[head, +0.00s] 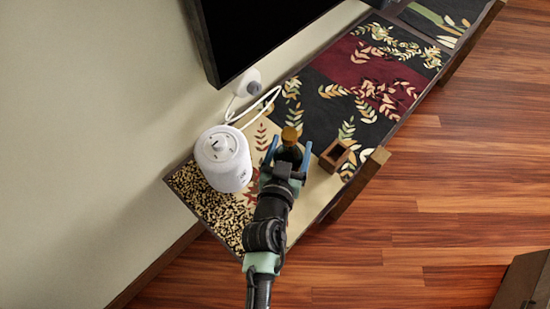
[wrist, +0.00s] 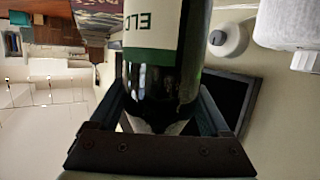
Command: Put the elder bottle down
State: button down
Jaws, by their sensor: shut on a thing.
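The elder bottle (head: 290,134) shows in the head view as an amber-brown top and dark neck between blue fingers. In the wrist view the bottle (wrist: 160,85) is dark green glass with a cream and green label reading part of "ELD", upside down. My gripper (head: 287,154) is shut on the bottle; its fingers also show on either side of the glass in the wrist view (wrist: 165,110). The bottle is over the patterned cabinet top (head: 325,97), between a white appliance and a small wooden box. I cannot tell whether its base touches the surface.
The white round appliance (head: 222,160) stands left of my gripper, with a white cord to a wall socket (head: 249,83). The open wooden box (head: 334,155) is close on the right. A black screen (head: 260,35) hangs behind. The cabinet top is clear farther back right.

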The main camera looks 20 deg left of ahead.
jog(key=w+a+r, duration=0.1)
jog(key=w+a, duration=0.1)
jog(key=a, duration=0.4)
notch_tip(320, 180, down, 9)
jog(key=y+b, duration=0.1)
jog(key=b, duration=0.3)
jog(key=shift+d+n+b, duration=0.15)
jog(key=shift+n+b, duration=0.25)
jog(key=shift+f, duration=0.1)
grip_release()
jog(key=shift+f, duration=0.1)
jog(key=shift+s, duration=0.1)
